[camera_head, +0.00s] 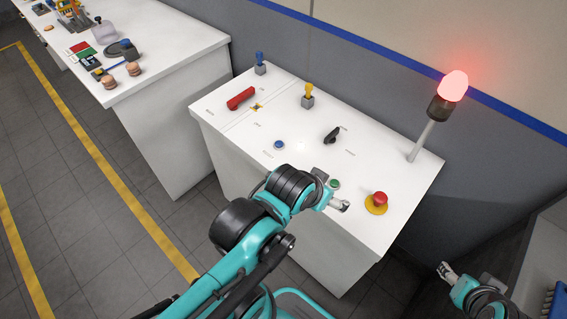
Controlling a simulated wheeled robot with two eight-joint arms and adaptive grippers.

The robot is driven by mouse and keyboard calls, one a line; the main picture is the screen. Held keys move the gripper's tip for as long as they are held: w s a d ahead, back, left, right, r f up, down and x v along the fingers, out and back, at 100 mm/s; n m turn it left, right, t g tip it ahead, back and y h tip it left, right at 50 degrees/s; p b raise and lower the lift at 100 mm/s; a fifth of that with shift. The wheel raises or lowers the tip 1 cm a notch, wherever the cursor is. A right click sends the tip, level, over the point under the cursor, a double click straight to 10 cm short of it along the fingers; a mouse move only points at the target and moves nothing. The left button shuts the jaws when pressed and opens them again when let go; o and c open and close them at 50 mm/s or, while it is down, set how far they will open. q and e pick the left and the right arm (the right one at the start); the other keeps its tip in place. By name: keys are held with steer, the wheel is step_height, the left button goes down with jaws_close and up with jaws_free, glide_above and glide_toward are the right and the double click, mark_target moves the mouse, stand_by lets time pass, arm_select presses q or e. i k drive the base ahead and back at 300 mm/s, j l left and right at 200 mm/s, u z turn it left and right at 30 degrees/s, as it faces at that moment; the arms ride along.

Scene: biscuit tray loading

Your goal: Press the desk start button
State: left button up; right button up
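The white desk panel (240,120) fills the middle of the view. A small green button (334,184), likely the start button, sits near its front edge. A blue button (279,145) is further left. A red mushroom button on a yellow base (379,198) is to the right. My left gripper (341,205) reaches in from the lower left, its tip just in front of the green button. I cannot tell if it touches the desk. Its fingers are small and partly hidden by its wrist. My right gripper (446,269) is low at the right, away from the desk. Its opening is unclear.
A red handle (241,98), a yellow lever (308,94), a blue lever (260,64) and a black knob (332,135) stand on the desk. A lamp (454,86) glows red on a pole at the back right. A cluttered white table (180,50) is at the left.

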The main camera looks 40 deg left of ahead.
mark_target(334, 183)
steer(key=k+j+u, duration=0.2)
steer(key=u, duration=0.25)
steer(key=k+j+u, duration=0.15)
steer(key=u, duration=0.25)
